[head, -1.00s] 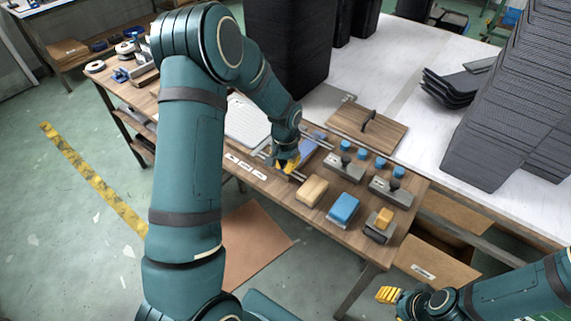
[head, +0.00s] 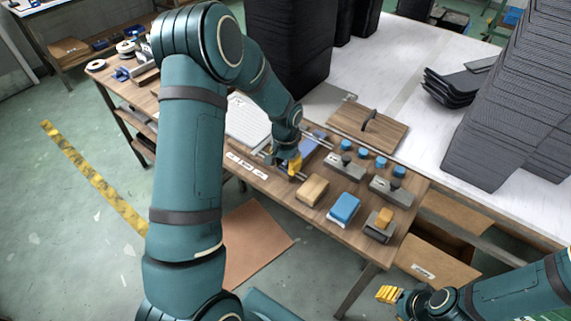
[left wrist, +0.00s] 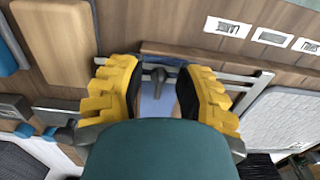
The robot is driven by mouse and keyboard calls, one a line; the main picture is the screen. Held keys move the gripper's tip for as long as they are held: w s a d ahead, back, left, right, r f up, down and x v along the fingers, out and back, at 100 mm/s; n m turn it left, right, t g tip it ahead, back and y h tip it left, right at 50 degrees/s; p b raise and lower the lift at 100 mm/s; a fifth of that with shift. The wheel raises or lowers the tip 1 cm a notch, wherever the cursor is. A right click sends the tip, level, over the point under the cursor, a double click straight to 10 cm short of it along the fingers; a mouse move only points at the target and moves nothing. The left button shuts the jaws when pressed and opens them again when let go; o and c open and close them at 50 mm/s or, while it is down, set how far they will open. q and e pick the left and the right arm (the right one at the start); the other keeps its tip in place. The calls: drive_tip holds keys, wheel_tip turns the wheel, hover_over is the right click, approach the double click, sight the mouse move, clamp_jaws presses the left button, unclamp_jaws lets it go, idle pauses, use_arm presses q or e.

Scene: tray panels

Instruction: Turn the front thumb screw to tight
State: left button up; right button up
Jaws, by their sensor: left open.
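A small dark grey thumb screw (left wrist: 158,76) shows in the left wrist view, between the yellow fingers of my left gripper (left wrist: 160,84). The fingers are apart, with visible gaps to either side of the screw. The screw sits at a metal rail frame (left wrist: 238,76) with a blue panel (left wrist: 155,104) behind it. In the head view my left gripper (head: 294,165) is low over the front of this frame and hides the screw. How far the screw is turned cannot be told. My right gripper (head: 388,294) is at the lower right, away from the table; its jaw opening is unclear.
A wooden block (head: 312,190), a blue-topped block (head: 344,208) and a grey block with a yellow top (head: 380,225) stand right of the left gripper. Grey fixtures with knobs (head: 345,165) and several blue caps lie behind. White labels (head: 245,166) line the front edge.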

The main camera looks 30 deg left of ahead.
sight(286, 165)
use_arm(q)
wheel_tip(286, 165, up, 12)
idle(0.6)
idle(0.4)
